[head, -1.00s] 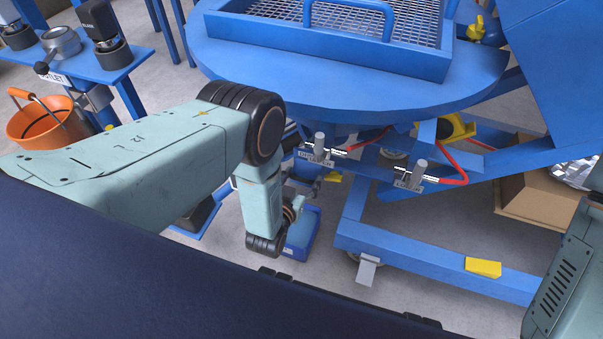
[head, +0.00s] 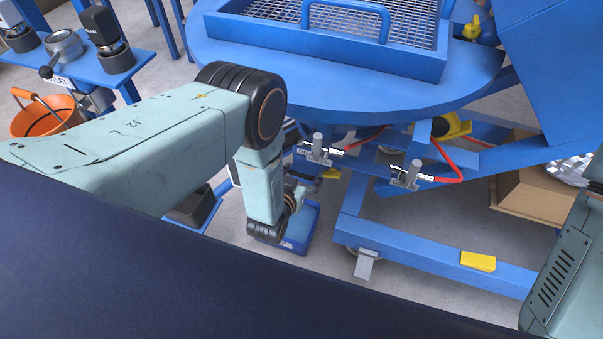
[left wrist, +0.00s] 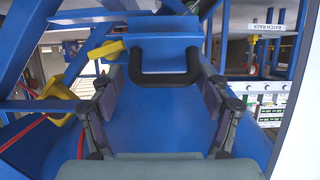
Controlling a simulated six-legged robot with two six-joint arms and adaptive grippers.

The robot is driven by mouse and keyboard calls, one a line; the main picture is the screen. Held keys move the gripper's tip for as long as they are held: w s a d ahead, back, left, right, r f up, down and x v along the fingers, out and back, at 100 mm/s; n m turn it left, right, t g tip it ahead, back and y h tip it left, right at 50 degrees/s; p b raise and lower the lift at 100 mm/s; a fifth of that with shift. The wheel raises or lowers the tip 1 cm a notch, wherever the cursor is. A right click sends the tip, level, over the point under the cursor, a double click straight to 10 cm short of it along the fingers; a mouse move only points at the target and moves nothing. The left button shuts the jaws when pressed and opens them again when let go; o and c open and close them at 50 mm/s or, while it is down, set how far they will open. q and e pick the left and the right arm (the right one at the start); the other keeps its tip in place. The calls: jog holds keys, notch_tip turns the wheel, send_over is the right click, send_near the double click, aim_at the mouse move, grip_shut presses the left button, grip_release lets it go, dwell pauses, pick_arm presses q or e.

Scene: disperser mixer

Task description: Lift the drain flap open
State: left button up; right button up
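In the left wrist view, a blue panel with a black U-shaped handle (left wrist: 165,78), which looks like the drain flap (left wrist: 178,44), is straight ahead. My left gripper (left wrist: 161,88) is open, with one dark finger on each side of the handle and a visible gap to each. Nothing is between the fingers except the view of the handle and the blue surface behind it. In the head view, my left arm reaches down beside the round blue vessel; the flap and fingertips are hidden there. My right gripper is out of view.
A blue frame (head: 430,262), a blue tray (head: 300,238), an orange bucket (head: 45,115) and a cardboard box (head: 530,195) stand around.

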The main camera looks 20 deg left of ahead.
pick_arm(q)
jog(key=shift+a, duration=0.1)
jog(key=v, duration=1.2)
jog(key=shift+w, duration=0.1)
dwell(0.3)
jog(key=x, duration=1.2)
